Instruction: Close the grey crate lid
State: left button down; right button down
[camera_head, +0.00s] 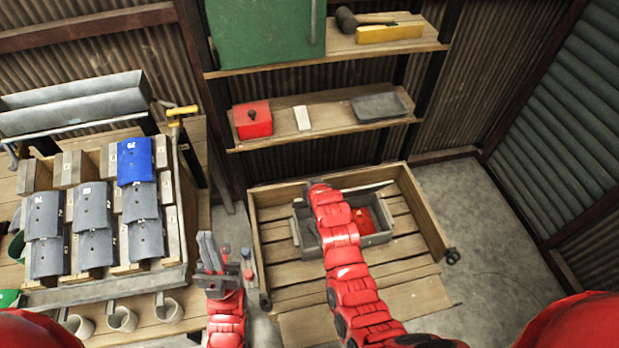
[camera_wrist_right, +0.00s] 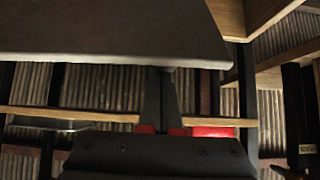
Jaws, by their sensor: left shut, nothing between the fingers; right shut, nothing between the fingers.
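The grey crate (camera_head: 376,238) stands open in a low wooden tray, with a red item (camera_head: 364,221) inside. A thin pale edge (camera_head: 370,187) behind the crate looks like its raised lid. In the right wrist view a broad grey panel (camera_wrist_right: 110,35), probably that lid, fills the upper left. My right arm reaches across the crate, and my right gripper is at its back; in the wrist view its fingers (camera_wrist_right: 160,100) are shut and empty near the panel's lower edge. Contact cannot be told. My left gripper (camera_head: 210,245) is shut and empty, left of the tray.
The wooden tray (camera_head: 262,245) has raised side walls around the crate. Shelves (camera_head: 330,124) behind carry a red box (camera_head: 252,120), a grey tray (camera_head: 380,106) and a mallet (camera_head: 350,20). A rack with grey and blue pieces (camera_head: 135,160) stands left. Floor at right is clear.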

jog(key=shift+s+d+f+t+y+b, duration=0.35)
jog(key=shift+s+f+t+b, duration=1.5)
jog(key=shift+b, duration=1.45)
jog(key=shift+s+d+f+t+y+b, duration=0.2)
jog(key=shift+s+d+f+t+b, duration=0.25)
jog(key=shift+s+f+t+b, duration=1.65)
jog(key=shift+s+d+f+t+y+b, duration=0.35)
jog(key=shift+s+f+t+b, duration=0.5)
jog(key=shift+s+f+b, duration=2.6)
jog(key=shift+w+r+b, duration=0.9)
jog(key=shift+w+b, duration=0.15)
jog(key=shift+b, duration=0.1)
jog(key=shift+f, duration=0.15)
